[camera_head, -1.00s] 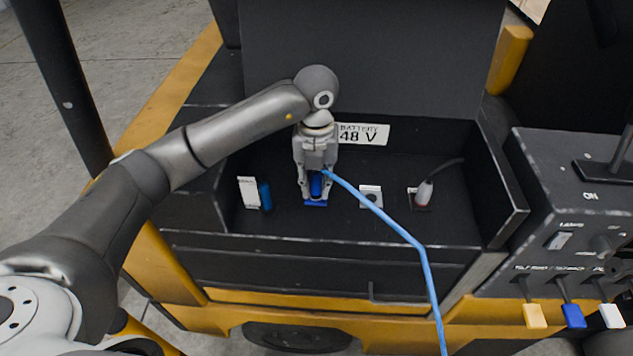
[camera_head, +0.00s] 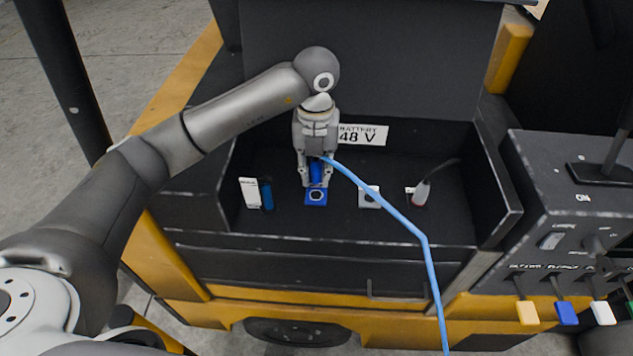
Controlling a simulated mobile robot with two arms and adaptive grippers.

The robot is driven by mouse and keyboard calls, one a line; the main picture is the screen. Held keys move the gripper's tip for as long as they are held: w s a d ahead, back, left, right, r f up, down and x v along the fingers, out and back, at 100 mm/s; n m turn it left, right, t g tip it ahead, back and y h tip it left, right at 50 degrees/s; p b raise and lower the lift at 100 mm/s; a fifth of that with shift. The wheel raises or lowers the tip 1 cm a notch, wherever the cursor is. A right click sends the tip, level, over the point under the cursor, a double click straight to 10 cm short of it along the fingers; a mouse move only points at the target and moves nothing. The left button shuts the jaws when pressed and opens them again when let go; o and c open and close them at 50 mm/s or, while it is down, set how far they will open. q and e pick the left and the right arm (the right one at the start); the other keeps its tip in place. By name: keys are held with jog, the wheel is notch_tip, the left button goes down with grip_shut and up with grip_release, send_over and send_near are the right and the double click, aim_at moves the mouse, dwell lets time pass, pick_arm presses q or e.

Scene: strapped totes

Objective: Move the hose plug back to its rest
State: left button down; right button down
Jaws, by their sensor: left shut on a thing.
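My left gripper (camera_head: 316,178) points down into the black battery bay and is shut on the blue hose plug (camera_head: 317,172). The plug is upright, just above a blue square socket (camera_head: 316,197) whose dark round opening shows. A light blue hose (camera_head: 395,215) runs from the plug to the right and down out of the picture. A grey-white socket plate (camera_head: 369,196) with a dark hole sits right of the blue one; I cannot tell whether it is the rest. My right gripper is not in view.
A white tag with a blue cylinder (camera_head: 267,194) stands at the left in the bay. A red and white plug (camera_head: 421,193) with a dark cable is at the right. The bay's walls (camera_head: 500,190) enclose it. A control panel (camera_head: 570,200) with levers stands farther right.

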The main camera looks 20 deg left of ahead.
pick_arm(q)
jog(key=shift+r, duration=0.4)
jog(key=shift+r+p, duration=1.75)
jog(key=shift+r, duration=1.3)
jog(key=shift+f, duration=0.1)
